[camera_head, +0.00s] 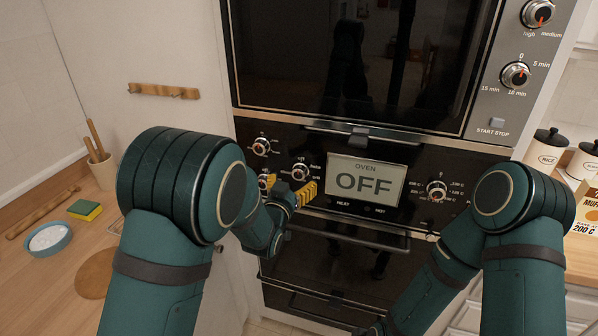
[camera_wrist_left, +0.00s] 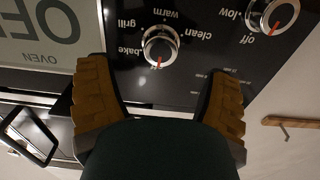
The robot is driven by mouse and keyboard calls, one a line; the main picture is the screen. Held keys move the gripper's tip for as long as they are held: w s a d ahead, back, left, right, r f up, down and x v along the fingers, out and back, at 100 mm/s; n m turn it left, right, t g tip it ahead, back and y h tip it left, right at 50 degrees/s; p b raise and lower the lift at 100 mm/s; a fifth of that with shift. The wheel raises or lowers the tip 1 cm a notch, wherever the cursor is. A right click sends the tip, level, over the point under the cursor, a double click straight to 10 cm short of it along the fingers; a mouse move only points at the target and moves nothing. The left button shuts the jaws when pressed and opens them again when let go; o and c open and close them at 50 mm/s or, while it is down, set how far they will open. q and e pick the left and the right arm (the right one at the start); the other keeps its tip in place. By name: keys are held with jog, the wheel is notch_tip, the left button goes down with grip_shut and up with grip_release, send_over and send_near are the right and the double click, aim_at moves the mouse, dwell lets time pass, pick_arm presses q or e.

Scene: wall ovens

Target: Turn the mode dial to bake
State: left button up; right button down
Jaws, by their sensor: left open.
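The mode dial (camera_wrist_left: 160,47) is a silver knob with a red pointer on a black panel. It shows upside down in the left wrist view, with the words bake, grill, warm and clean around it. Its pointer is toward the bottom of that picture, not at bake. In the head view the mode dial (camera_head: 300,171) is just left of the display (camera_head: 365,181), which reads OFF. My left gripper (camera_wrist_left: 160,70) is open, with its yellow-padded fingers apart on either side below the dial, and nothing between them. The left gripper (camera_head: 288,186) also shows in the head view. My right gripper is out of view.
Another knob (camera_wrist_left: 272,14) is near the mode dial. An oven handle (camera_head: 345,232) juts out below the panel. A counter with a blue bowl (camera_head: 48,239) and sponge (camera_head: 85,209) is at left.

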aim_at(298, 174)
pick_arm(q)
jog(key=shift+x, duration=2.75)
jog(key=c, duration=1.3)
jog(key=shift+o, duration=0.2)
